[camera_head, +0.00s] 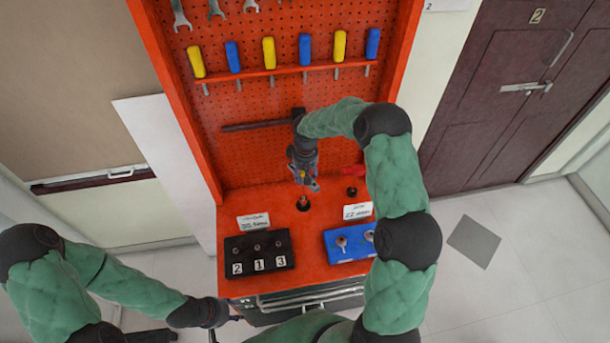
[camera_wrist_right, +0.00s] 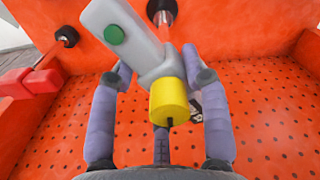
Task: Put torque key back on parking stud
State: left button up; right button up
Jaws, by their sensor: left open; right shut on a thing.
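The torque key (camera_wrist_right: 128,45) is a pale grey body with a green button and a yellow cylindrical end. My right gripper (camera_wrist_right: 163,78) is shut on it, one finger on each side. In the head view my right gripper (camera_head: 304,180) is just above a dark round stud (camera_head: 303,203) on the orange bench. That stud also shows at the top of the right wrist view (camera_wrist_right: 160,10), partly behind the key. I cannot tell whether key and stud touch. A second stud (camera_head: 352,191) stands to the right. My left gripper (camera_head: 229,320) is open and empty, low at the bench's front.
A black block (camera_head: 258,254) numbered 2, 1, 3 and a blue block (camera_head: 347,243) stand in front with label cards behind them. A red object (camera_head: 352,170) is by the second stud. The pegboard (camera_head: 235,120) with a tool rack rises behind.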

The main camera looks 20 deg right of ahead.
jog(key=shift+f+b, duration=0.7)
jog(key=shift+f, duration=0.3)
jog(key=o, duration=1.5)
notch_tip(320, 180, up, 12)
jog(key=shift+d, duration=0.1)
jog(key=shift+f, duration=0.1)
